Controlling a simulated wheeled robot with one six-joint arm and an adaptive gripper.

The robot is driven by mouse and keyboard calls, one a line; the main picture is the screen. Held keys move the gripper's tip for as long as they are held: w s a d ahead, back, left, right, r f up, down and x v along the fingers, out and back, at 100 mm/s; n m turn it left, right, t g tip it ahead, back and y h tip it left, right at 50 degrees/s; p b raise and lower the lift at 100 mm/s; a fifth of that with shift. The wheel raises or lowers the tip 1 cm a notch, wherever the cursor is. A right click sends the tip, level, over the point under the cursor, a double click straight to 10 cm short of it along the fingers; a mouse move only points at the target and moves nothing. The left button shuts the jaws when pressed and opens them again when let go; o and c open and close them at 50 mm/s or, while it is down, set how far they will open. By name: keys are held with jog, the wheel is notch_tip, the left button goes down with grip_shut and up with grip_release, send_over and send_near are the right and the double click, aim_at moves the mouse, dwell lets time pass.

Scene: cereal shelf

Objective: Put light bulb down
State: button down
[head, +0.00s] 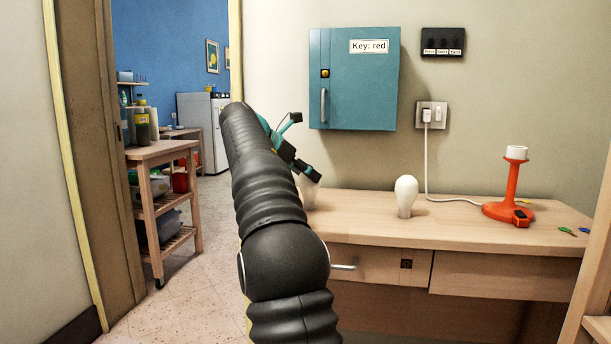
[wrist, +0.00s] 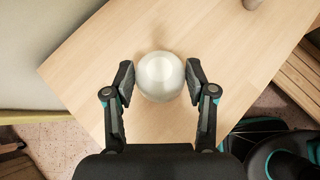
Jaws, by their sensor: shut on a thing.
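My gripper (wrist: 160,79) is shut on a white light bulb (wrist: 160,76), with one finger on each side of its round glass. In the head view my gripper (head: 308,170) is at the left end of the wooden desk (head: 465,227), and the held bulb (head: 309,194) shows partly below it, behind my arm. Whether its base touches the desk top cannot be told. A second white bulb (head: 405,196) stands upright on the desk to the right, apart from my gripper.
An orange lamp (head: 511,187) with a white top stands at the desk's right, near small coloured keys (head: 567,231). A teal cabinet (head: 355,80) labelled "Key: red" hangs above. A white cord (head: 427,160) runs down from the outlet. Desk room between bulb and lamp is clear.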

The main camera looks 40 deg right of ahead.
jog(key=shift+f, duration=0.1)
jog(key=shift+c, duration=1.8)
grip_release()
jog(key=shift+a+r, duration=0.1)
jog(key=shift+r, duration=0.15)
jog(key=s+p+v, duration=0.1)
jog(key=p+v, duration=0.2)
jog(key=v, duration=0.8)
jog(key=shift+w+a+r, duration=0.25)
jog(key=shift+w+a, duration=0.05)
jog(key=shift+w, duration=0.15)
